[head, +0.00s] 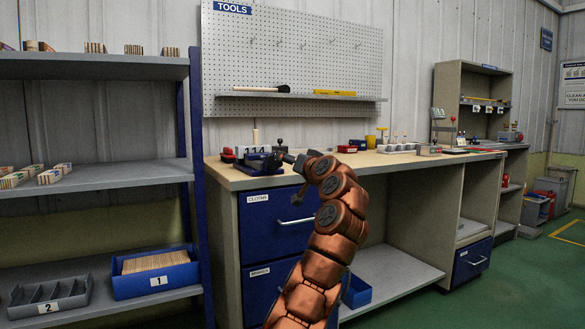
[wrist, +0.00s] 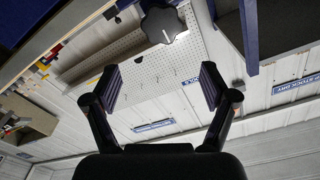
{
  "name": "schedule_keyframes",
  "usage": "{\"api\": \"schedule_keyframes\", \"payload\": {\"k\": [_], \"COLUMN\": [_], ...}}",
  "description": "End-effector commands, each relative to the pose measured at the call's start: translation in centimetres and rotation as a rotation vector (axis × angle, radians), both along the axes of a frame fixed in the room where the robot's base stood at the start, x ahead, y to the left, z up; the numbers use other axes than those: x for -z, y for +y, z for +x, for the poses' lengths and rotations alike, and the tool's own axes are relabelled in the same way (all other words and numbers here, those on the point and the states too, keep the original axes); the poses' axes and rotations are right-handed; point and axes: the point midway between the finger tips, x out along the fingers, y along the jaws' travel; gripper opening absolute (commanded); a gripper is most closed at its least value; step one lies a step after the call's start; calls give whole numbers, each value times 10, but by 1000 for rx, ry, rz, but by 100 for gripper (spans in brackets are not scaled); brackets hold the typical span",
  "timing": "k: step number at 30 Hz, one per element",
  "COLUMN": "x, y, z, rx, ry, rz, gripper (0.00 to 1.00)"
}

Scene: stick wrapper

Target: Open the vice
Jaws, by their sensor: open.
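The blue vice (head: 262,165) stands on the left end of the workbench in the head view. Its jaws are too small there to tell how far apart they are. A black lobed knob (wrist: 162,24) on a short silver shaft shows at the top of the wrist view; it looks like the vice's knob. My gripper (wrist: 161,82) is open and empty, its two dark fingers spread wide below the knob in that picture and not touching it. In the head view my gripper (head: 291,158) is just right of the vice, partly hidden by my copper arm.
The workbench (head: 225,178) has blue drawers below and small items along its top. A pegboard (head: 300,55) with a shelf is on the wall behind. Grey shelves (head: 100,172) with bins stand at the left.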

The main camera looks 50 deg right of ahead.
Motion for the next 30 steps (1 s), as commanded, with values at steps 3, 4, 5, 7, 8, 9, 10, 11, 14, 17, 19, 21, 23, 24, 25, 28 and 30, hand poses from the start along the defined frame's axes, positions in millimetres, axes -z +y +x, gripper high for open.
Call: {"api": "schedule_keyframes", "payload": {"k": [3, 4, 5, 7, 8, 9, 10, 11, 14, 17, 19, 21, 23, 24, 25, 28, 30], "x": [0, 0, -1, -2, -3, -2, -1, 0, 2, 3, 5, 7, 9, 10, 10, 11, 11], "y": [-1, -1, 0, 1, 1, 2, 3, 3, 5, 8, 9, 11, 11, 12, 12, 13, 13], "z": [-4, -5, -6, -9, -10, -10, -10, -11, -12, -13, -13, -12, -12, -12, -12, -12, -12], "rx": [5, 6, 7, 5, 5, 5, 3, 3, -1, -5, -8, -11, -13, -14, -15, -18, -19], "ry": [0, 0, -1, -3, -2, 0, 1, 3, 7, 11, 15, 20, 23, 24, 24, 26, 26], "rz": [-3, -3, -3, -5, -6, -5, -5, -4, -4, -6, -4, -4, 0, 0, 0, 2, 2], "gripper": [84, 84, 84, 84, 84, 84, 84, 84, 84, 84, 84, 84, 84, 84, 84, 84, 84]}}
